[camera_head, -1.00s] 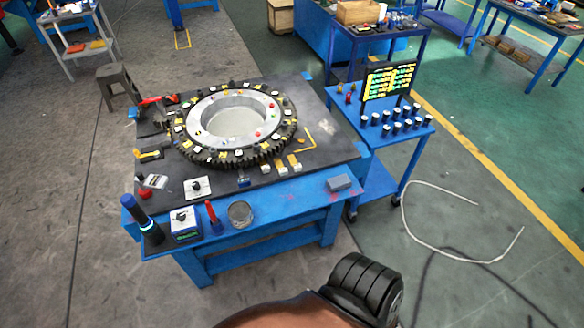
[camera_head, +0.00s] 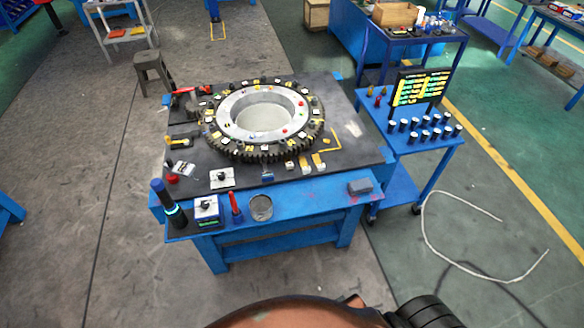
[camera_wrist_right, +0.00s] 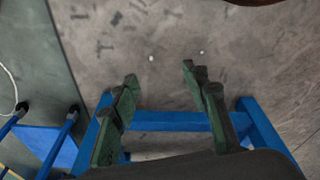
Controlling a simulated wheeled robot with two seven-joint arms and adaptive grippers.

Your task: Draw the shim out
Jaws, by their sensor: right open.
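A large dark gear ring with a silver inner ring (camera_head: 226,120) lies on the dark top of a blue workbench (camera_head: 350,150). Small yellow, white and dark pieces sit around the ring. Several small blocks (camera_head: 304,164) lie by its front edge. I cannot tell which piece is the shim. My right gripper (camera_wrist_right: 160,78) is open and empty in the right wrist view, above the floor with blue bench legs below it. It is apart from everything on the bench. In the head view only part of my arm shows at the bottom edge. My left gripper is not in view.
A blue-black cylinder (camera_head: 165,199), a switch box (camera_head: 207,209), a red-handled tool (camera_head: 235,203), a round tin (camera_head: 261,208) and a grey block (camera_head: 360,188) stand along the bench's front. A blue cart (camera_head: 413,153) with a screen and dark cylinders stands right.

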